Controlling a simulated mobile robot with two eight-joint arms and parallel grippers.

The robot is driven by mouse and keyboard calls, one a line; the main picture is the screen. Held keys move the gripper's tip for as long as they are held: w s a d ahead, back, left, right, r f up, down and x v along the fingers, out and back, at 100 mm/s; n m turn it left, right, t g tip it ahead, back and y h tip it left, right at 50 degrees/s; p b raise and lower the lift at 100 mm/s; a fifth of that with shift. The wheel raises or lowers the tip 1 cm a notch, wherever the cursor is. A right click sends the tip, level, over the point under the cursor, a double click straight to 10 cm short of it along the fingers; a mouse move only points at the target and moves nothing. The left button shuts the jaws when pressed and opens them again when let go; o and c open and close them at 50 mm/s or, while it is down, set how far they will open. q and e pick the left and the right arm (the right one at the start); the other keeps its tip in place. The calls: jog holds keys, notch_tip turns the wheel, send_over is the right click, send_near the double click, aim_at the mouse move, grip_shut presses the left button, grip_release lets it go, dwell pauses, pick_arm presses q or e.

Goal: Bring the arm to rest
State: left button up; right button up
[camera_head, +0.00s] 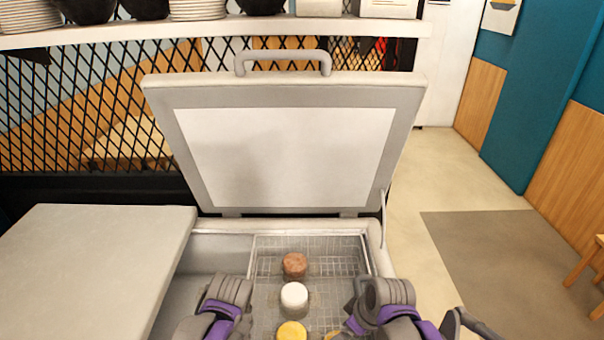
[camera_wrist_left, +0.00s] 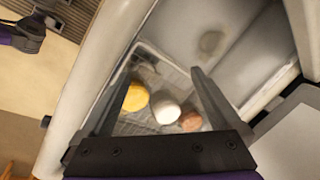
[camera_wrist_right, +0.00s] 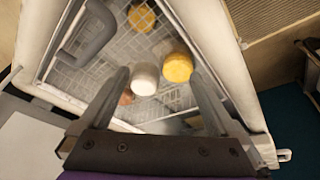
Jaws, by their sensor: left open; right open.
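My left gripper (camera_wrist_left: 160,85) is open, its two fingers spread over the open chest with nothing between them. My left wrist (camera_head: 222,305) shows at the bottom of the head view. My right gripper (camera_wrist_right: 158,78) is also open and empty above the chest; its wrist (camera_head: 390,300) shows at the lower right of the head view. The head view does not clearly show either pair of fingertips.
The chest (camera_head: 376,240) stands with its lid (camera_head: 285,95) raised. Inside are a brown item (camera_head: 294,265), a white item (camera_head: 294,297) and a yellow item (camera_head: 291,331); another orange item (camera_wrist_right: 142,18) shows in the right wrist view. A grey counter (camera_head: 90,265) adjoins at left.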

pick_arm(q)
jog(key=s+r+n+t+h, duration=0.1)
jog(key=s+n, duration=0.3)
jog(key=s, duration=0.3)
jog(key=s+a+r+n+t, duration=0.1)
jog(key=s+n, duration=0.4)
jog(key=s, duration=0.2)
jog(key=shift+s+a+t+h, duration=0.25)
jog(key=shift+a+t+h, duration=0.05)
jog(key=shift+t+h, duration=0.1)
pick_arm(e)
jog(key=s+d+m+t+h, duration=0.1)
jog(key=s+d+m, duration=0.2)
jog(key=s, duration=0.4)
jog(key=s+d+r+m+t+h, duration=0.1)
jog(key=s+d+m, duration=0.3)
jog(key=s+m, duration=0.2)
jog(key=shift+s+r, duration=0.25)
jog(key=shift+s, duration=0.55)
pick_arm(q)
jog(key=shift+r, duration=0.1)
jog(key=shift+c, duration=0.3)
